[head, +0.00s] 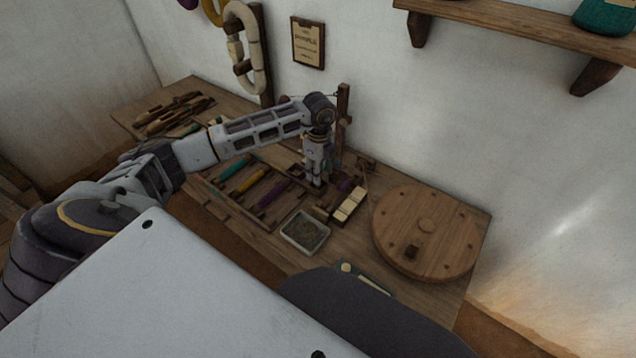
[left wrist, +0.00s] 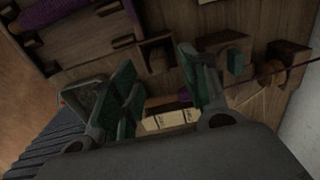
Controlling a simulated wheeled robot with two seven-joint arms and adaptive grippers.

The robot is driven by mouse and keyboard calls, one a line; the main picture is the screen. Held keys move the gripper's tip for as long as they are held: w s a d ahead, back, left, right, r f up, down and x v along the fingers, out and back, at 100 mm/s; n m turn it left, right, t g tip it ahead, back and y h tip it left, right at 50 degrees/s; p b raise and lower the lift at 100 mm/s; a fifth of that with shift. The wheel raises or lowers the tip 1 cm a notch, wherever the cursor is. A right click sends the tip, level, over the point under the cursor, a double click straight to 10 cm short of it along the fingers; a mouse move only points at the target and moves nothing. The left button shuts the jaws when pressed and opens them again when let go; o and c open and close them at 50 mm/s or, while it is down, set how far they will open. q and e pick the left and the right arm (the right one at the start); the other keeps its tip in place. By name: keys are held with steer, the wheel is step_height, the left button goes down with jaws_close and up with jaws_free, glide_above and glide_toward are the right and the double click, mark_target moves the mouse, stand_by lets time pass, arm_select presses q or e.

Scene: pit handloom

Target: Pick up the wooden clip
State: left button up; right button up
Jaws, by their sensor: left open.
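My left gripper (head: 317,184) points down over the bench, beside the cream blocks. In the left wrist view its green-padded fingers (left wrist: 165,80) stand apart, with nothing held between them. A small brown wooden piece (left wrist: 157,57) lies beyond the gap between the fingers. It may be the wooden clip, but it is too dark to be sure. Other small wooden pieces (left wrist: 222,44) lie to its right, partly behind a finger. In the head view the gripper hides part of this spot. My right gripper is not in view.
Cream blocks (head: 350,204) sit right of the gripper. A tray of coloured bobbins (head: 222,192) lies left, a small metal tray (head: 304,246) in front. A wooden post (head: 343,118) rises behind. A round wooden board (head: 440,225) covers the bench's right end.

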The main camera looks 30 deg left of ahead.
arm_select(q)
steer(key=f, duration=0.3)
steer(key=shift+a+f, duration=0.2)
steer(key=shift+f, duration=0.1)
steer(key=shift+w+f, duration=0.1)
steer(key=shift+f, duration=0.05)
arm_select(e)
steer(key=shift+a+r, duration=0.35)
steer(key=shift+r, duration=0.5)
arm_select(q)
steer(key=shift+c, duration=0.4)
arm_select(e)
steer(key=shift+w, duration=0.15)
arm_select(q)
steer(key=c, duration=0.7)
steer(key=shift+c, duration=0.4)
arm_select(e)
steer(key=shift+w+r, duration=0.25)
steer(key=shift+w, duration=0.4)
